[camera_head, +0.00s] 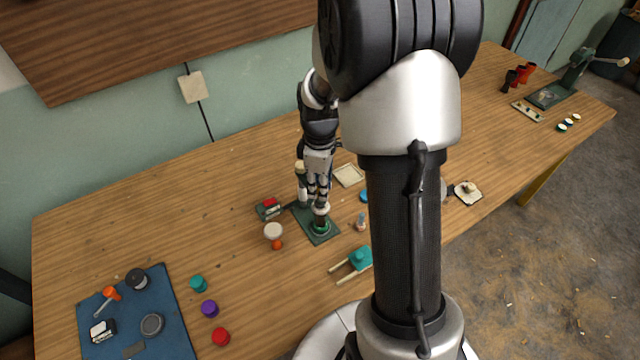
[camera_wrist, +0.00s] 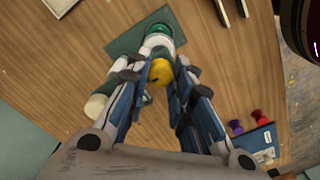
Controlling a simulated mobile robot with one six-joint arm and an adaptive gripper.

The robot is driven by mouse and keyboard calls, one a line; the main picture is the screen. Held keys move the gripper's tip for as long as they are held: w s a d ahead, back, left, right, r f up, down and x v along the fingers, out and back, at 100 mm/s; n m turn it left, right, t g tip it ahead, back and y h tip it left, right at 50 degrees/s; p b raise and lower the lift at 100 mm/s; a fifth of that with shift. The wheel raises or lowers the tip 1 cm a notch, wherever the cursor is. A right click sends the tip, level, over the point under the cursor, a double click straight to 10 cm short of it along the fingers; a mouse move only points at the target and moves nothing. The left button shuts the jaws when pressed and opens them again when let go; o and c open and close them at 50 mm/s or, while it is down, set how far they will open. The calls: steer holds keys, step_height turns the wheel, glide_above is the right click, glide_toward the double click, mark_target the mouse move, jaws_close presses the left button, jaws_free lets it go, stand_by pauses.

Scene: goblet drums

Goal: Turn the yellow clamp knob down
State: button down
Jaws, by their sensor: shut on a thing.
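The yellow clamp knob (camera_wrist: 160,73) is a round yellow piece between the two fingers of my gripper (camera_wrist: 162,68) in the wrist view. My gripper is shut on it from both sides. The knob belongs to a white and green fixture (camera_wrist: 157,40) on a dark green base plate (camera_wrist: 124,43). In the head view my gripper (camera_head: 318,192) points down over the same green base plate (camera_head: 318,238). The knob cannot be made out there, hidden by the fingers. A cream cylinder end (camera_wrist: 95,106) shows left of the fingers in the wrist view.
A white round-topped item (camera_head: 273,231) and a red-topped block (camera_head: 270,208) stand just left of the plate. A teal piece with wooden rods (camera_head: 355,262) lies in front. A blue mat (camera_head: 170,310) holds tools at the left. The table's back left is clear.

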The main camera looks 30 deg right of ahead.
steer(key=m+p, duration=0.2)
steer(key=m, duration=0.3)
steer(key=shift+m, duration=0.4)
steer(key=m+p, duration=0.1)
steer(key=m, duration=0.5)
steer(key=shift+p, duration=0.3)
steer(key=m+p, duration=0.1)
steer(key=m, duration=0.5)
steer(key=shift+m, duration=0.3)
steer(key=m, duration=0.5)
steer(key=shift+p, duration=0.4)
steer(key=shift+m, duration=0.4)
steer(key=c, duration=1.4)
jaws_free()
steer(key=shift+o, duration=0.2)
